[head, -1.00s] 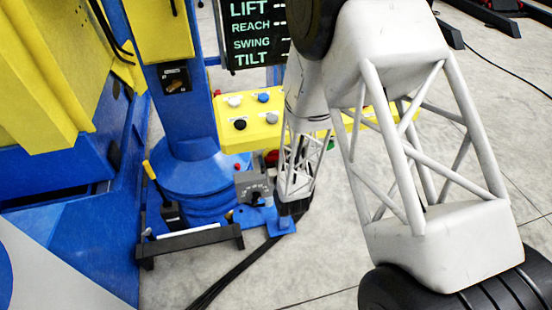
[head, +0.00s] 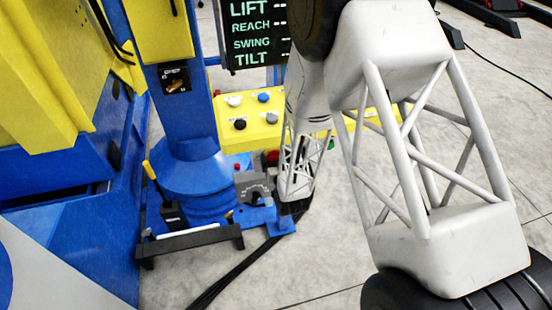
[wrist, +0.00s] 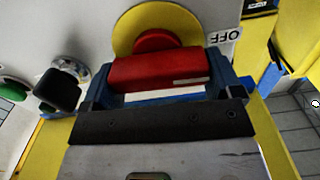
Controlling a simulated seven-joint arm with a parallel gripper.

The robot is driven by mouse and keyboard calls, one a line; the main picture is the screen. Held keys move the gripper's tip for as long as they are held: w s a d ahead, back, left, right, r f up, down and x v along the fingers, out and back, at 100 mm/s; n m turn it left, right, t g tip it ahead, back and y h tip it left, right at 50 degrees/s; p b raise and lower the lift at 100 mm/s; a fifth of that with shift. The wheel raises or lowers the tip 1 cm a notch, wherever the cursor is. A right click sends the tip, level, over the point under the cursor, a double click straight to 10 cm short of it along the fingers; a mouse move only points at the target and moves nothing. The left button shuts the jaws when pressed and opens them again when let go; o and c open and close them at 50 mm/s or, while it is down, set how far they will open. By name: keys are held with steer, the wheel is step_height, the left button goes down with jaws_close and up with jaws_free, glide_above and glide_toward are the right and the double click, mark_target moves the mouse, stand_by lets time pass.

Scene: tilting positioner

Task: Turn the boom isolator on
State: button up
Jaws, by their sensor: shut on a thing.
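The boom isolator appears in the wrist view as a red handle (wrist: 158,70) in front of a round yellow plate (wrist: 128,24). The handle lies nearly level across the picture, with a pale mark near its right end. An OFF label (wrist: 223,36) sits at its upper right; no ON label is visible. My gripper (wrist: 166,80) is shut on the handle, with a blue-edged finger at each end of it. In the head view my lattice wrist link reaches down beside the blue column, and the fingertips and their hold are hidden there.
In the wrist view a black knob (wrist: 57,90) and a green button (wrist: 13,90) stand left of the handle. In the head view a yellow button panel (head: 255,125) is behind my wrist. A blue column (head: 190,110) stands left, and black cables (head: 235,270) cross the floor.

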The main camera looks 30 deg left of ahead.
steer(key=m, duration=0.4)
steer(key=shift+w+d, duration=0.15)
steer(key=m, duration=0.5)
steer(key=shift+w+d+f, duration=0.1)
steer(key=m, duration=0.4)
steer(key=shift+w+d+f, duration=0.1)
steer(key=shift+f, duration=0.1)
steer(key=shift+f+m, duration=0.2)
steer(key=shift+m, duration=1.9)
steer(key=o, duration=0.7)
steer(key=shift+o, duration=0.2)
steer(key=shift+d, duration=0.1)
